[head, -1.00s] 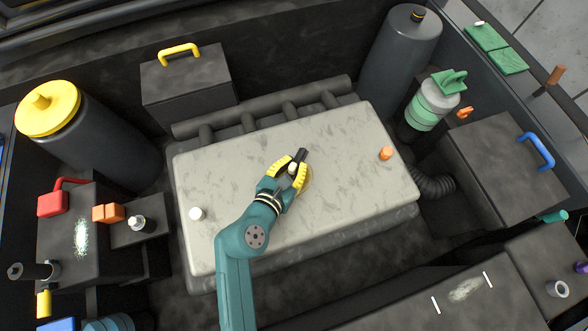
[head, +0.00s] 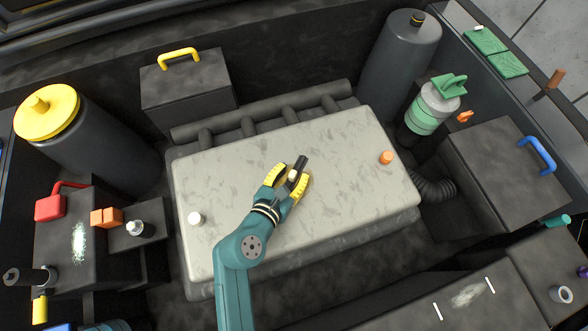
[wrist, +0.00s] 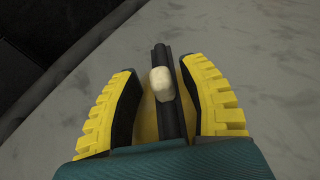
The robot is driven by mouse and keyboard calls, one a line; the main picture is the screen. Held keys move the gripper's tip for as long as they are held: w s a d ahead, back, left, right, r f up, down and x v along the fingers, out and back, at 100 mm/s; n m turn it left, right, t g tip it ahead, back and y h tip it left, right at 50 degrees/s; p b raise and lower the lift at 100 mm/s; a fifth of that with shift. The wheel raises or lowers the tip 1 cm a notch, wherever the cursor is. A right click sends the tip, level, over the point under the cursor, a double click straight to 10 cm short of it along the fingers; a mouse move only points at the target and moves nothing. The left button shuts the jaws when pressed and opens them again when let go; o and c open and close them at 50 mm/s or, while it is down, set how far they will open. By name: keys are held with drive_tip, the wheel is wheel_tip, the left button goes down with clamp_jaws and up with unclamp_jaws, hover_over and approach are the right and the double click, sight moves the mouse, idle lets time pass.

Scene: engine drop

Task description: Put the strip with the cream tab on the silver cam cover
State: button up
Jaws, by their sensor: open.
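The dark strip (head: 301,163) with its cream tab (head: 293,175) is over the middle of the silver cam cover (head: 345,150), seemingly resting on it. My gripper (head: 290,180) is open around the strip, with a yellow finger on either side. In the wrist view the strip (wrist: 163,60) runs up between the fingers and the cream tab (wrist: 162,84) shows on top. Gaps show between the tab and both fingers. My gripper hides the near end of the strip, and its contact with the cover is not clear.
An orange cap (head: 386,157) on the right and a white cap (head: 194,219) on the left stand on the cover. Pipes (head: 265,117) run along its back edge. A black box with a yellow handle (head: 179,56) stands behind. Much of the cover is clear.

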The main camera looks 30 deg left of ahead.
drive_tip(key=p+v, duration=0.3)
drive_tip(key=v, duration=0.8)
drive_tip(key=w+d+r+m+t, duration=0.1)
drive_tip(key=w+d+r+m, duration=0.3)
drive_tip(key=r+m, duration=0.5)
drive_tip(key=w+d+r+m+t, duration=0.2)
drive_tip(key=w+d+r+m, duration=0.2)
drive_tip(key=r+m, duration=0.4)
drive_tip(key=w+d+r+m+t, duration=0.1)
drive_tip(key=w+d+r+m, duration=0.3)
drive_tip(key=r+m, duration=0.5)
drive_tip(key=s+d+r+m+t, duration=0.2)
drive_tip(key=r+m, duration=0.3)
drive_tip(key=r, duration=0.3)
drive_tip(key=s+d+r+m+t, duration=0.2)
drive_tip(key=d+r+m, duration=0.3)
drive_tip(key=r, duration=0.3)
drive_tip(key=shift+d+t, duration=0.3)
drive_tip(key=shift+r, duration=0.1)
